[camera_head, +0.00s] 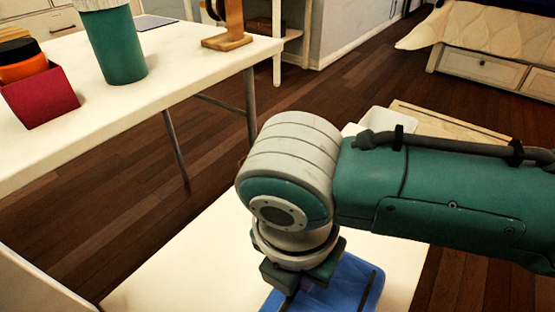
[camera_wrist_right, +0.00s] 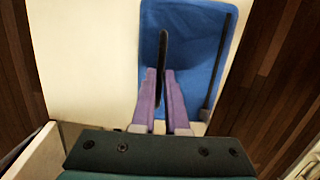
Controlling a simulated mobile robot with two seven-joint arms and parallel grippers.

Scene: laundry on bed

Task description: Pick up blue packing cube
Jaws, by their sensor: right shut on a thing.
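The blue packing cube (camera_wrist_right: 212,45) lies flat on a white surface (camera_wrist_right: 80,60), with dark strips along its top. In the head view, part of the cube (camera_head: 352,288) shows at the bottom edge, below my right arm. My right gripper (camera_wrist_right: 161,73) has two purple fingers closed over the cube, with a dark strap (camera_wrist_right: 163,50) of the cube between them. The fingers are hidden in the head view. My left gripper is in neither view.
A white table (camera_head: 180,75) at upper left holds a red box (camera_head: 40,95) with orange and black things in it, a teal cylinder (camera_head: 118,48) and a wooden stand (camera_head: 227,42). A bed (camera_head: 490,45) with drawers stands at upper right. Dark wooden floor lies between.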

